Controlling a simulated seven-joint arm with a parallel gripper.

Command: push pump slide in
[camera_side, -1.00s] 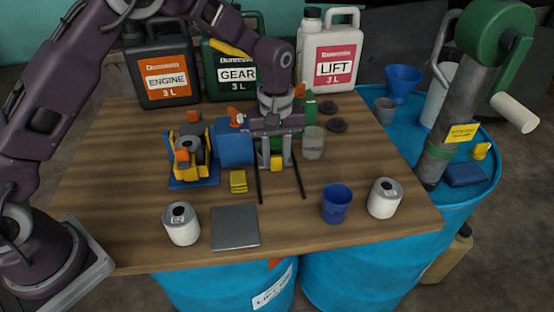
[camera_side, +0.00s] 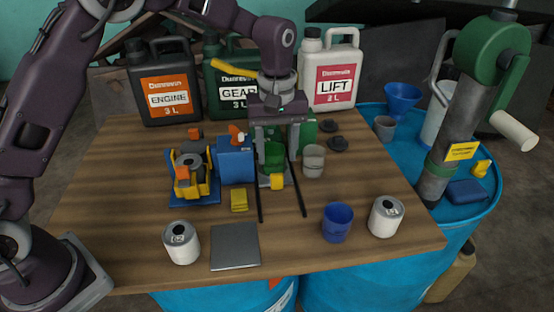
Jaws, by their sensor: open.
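My gripper (camera_side: 276,162) is open. Its two fingers point down, one on each side of a green round part (camera_side: 272,156) on the stripped forklift. A small yellow block (camera_side: 277,182) sits in front of that part on a grey plate, between two long black forks (camera_side: 301,192). I cannot tell which piece is the pump slide, or whether the fingers touch anything. A blue block (camera_side: 235,162) stands to the left of the gripper. A yellow and grey unit (camera_side: 189,174) stands on a blue plate farther left.
A grey cup (camera_side: 313,161) stands close to the right of the gripper. Large oil jugs (camera_side: 169,92) line the back. A blue cup (camera_side: 337,222), white cans (camera_side: 386,217), a grey slab (camera_side: 235,246) and a yellow block (camera_side: 239,200) occupy the front of the wooden table (camera_side: 110,235).

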